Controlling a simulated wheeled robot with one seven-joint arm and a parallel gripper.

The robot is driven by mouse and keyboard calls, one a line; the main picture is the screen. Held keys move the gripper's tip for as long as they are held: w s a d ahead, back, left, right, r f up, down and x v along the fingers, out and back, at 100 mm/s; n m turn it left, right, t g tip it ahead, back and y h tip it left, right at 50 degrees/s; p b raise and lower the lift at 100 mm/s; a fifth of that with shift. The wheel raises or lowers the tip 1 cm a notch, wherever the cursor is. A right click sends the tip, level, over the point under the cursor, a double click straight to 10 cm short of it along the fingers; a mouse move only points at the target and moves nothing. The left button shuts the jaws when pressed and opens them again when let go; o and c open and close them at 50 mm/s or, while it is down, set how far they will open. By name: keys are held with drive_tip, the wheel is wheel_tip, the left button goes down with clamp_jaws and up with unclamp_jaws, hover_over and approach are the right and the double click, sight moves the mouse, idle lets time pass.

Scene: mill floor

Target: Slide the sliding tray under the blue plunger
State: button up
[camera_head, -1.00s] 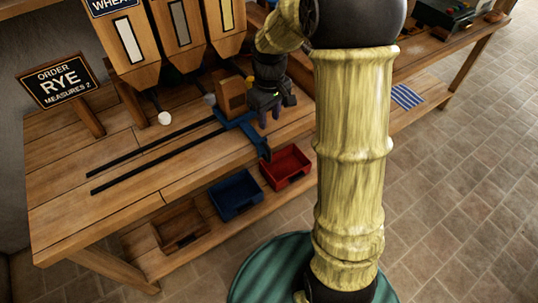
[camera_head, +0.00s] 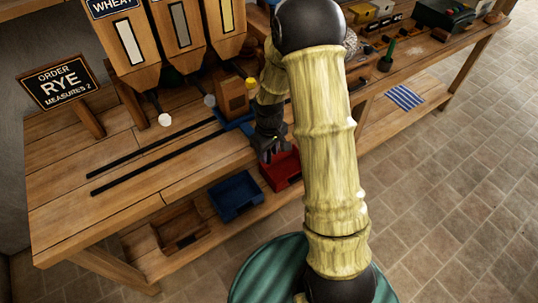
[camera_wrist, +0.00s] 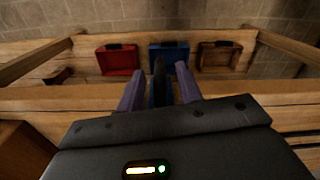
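My gripper (camera_head: 272,156) is low at the bench's front edge, by the tray's handle side. In the wrist view its purple fingers (camera_wrist: 160,88) are apart, with a dark upright piece (camera_wrist: 158,70) between them, perhaps the handle; gaps show on both sides. Under the hoppers are a white knob (camera_head: 165,119), a grey knob (camera_head: 209,100) and a yellow knob (camera_head: 252,84). I see no clearly blue plunger.
The rails (camera_head: 150,160) run left, clear of objects. A red bin (camera_head: 281,171), a blue bin (camera_head: 236,194) and a brown bin (camera_head: 182,228) stand on the lower shelf. An order sign (camera_head: 58,83) reads RYE, measures 2. Tools lie on the bench at far right.

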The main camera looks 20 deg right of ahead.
drive_tip(key=shift+f, duration=1.1)
drive_tip(key=shift+c, duration=0.2)
clamp_jaws()
drive_tip(key=shift+d, duration=0.15)
